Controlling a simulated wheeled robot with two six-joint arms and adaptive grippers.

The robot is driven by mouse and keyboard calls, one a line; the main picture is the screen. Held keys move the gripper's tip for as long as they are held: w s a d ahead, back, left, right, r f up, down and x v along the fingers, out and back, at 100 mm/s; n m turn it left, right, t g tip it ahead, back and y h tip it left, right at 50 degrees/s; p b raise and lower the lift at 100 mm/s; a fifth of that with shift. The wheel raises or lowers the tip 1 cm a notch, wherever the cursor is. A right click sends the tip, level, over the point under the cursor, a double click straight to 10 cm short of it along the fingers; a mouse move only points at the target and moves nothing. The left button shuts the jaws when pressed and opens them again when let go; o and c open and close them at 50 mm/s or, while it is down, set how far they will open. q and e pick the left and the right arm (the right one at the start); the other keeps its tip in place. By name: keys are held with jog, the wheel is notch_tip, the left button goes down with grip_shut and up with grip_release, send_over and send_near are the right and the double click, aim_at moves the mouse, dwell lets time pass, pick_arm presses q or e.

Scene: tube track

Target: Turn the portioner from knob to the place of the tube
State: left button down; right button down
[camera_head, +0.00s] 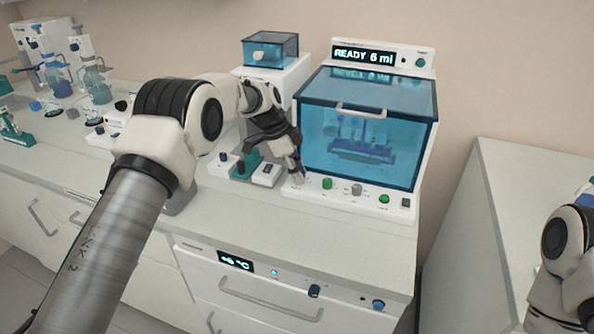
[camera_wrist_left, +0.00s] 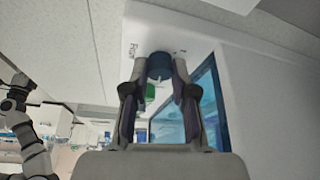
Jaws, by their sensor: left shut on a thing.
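The portioner (camera_head: 423,149) is a white machine with a blue see-through front window and a display reading "READY 6 ml". My left gripper (camera_head: 298,179) reaches down to the left end of its front panel. In the left wrist view, my left gripper (camera_wrist_left: 165,70) has its fingertips on both sides of a dark blue knob (camera_wrist_left: 159,66), shut on it. Lettering that seems to read "From" stands beside this knob. In the head view the fingers hide most of the knob. Inside the window, a tube rack (camera_head: 362,139) shows dimly. My right gripper is not in the head view.
A small machine with a blue lid (camera_head: 271,49) stands left. Bottles (camera_head: 97,85) stand farther left. The front counter strip is clear.

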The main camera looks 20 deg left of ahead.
pick_arm(q)
jog(key=c, duration=0.9)
grip_release()
jog(key=shift+s+d+f, duration=0.1)
jog(key=shift+d+f, duration=0.05)
jog(key=shift+f, duration=0.1)
jog(key=shift+c, duration=0.2)
jog(key=shift+d, duration=0.15)
jog(key=w+v, duration=0.1)
jog(key=v, duration=1.1)
jog(key=shift+s, duration=0.3)
